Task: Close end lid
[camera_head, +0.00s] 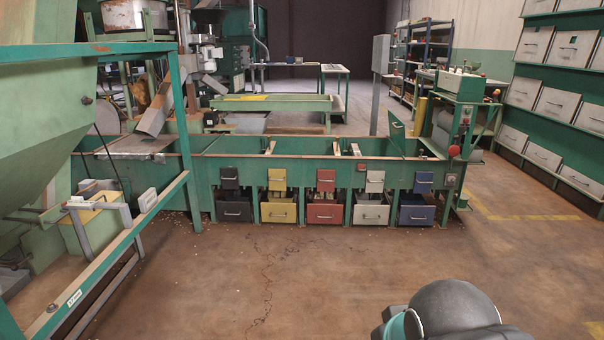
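A long green hopper trough (300,182) runs across the middle of the view, with its top open along most of its length. At its right end a green panel (396,131) stands up from the rim; it looks like the end lid in a raised position. Its hinge is too small to make out. Part of my arm, a dark rounded link, shows at the bottom right, well in front of the trough. My gripper is not in view.
Several coloured drawers, including a red one (324,212), line the trough's front. A green railing (100,255) and machine stand at the left. A green machine (455,115) with a red knob stands beyond the right end. The brown floor (300,275) in front is clear.

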